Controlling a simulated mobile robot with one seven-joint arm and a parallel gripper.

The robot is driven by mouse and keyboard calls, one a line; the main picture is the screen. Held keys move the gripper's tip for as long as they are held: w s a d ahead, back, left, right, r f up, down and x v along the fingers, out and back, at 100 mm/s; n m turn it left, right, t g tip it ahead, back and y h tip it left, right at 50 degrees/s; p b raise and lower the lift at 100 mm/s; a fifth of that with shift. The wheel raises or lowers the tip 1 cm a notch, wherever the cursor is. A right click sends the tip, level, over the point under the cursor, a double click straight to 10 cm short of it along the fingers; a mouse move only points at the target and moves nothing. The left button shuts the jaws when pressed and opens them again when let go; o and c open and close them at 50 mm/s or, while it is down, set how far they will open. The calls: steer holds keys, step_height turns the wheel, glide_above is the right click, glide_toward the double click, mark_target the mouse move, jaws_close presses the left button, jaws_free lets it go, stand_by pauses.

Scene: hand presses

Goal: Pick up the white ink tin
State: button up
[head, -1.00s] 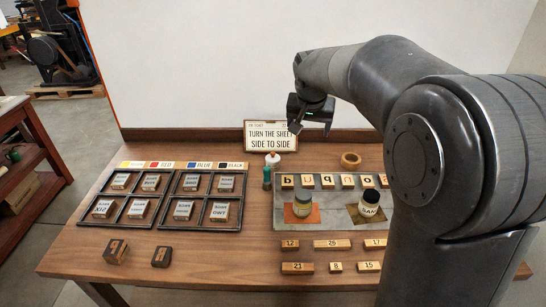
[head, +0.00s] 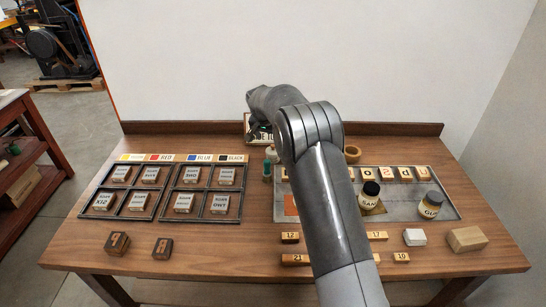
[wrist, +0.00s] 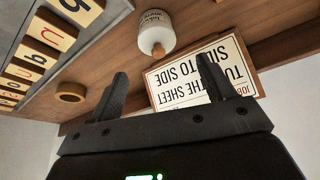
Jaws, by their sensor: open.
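A small white tin (wrist: 156,32) with a wooden knob and a label too small to read, apparently the white ink tin, stands near the table's back edge. In the head view its left side (head: 270,156) shows beside my arm, which hides the rest. My gripper (wrist: 163,84) is open and empty, its fingers apart. In the wrist view the tin lies ahead of the fingertips, between their lines and apart from them. In the head view my arm hides most of the gripper.
A sign (wrist: 200,75) stands close behind the tin. A wooden ring (head: 353,153) and a grey tray (head: 400,212) with letter blocks and jars lie right. A divided frame (head: 160,192) of labelled blocks fills the left.

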mark_target(272, 151)
steer(key=x, duration=0.5)
steer(key=f, duration=0.4)
steer(key=shift+w+d+f, duration=0.25)
steer(key=shift+f, duration=0.05)
steer(key=shift+w+f, duration=0.2)
steer(key=shift+f, duration=0.2)
steer(key=shift+c, duration=0.2)
steer(key=c, duration=1.2)
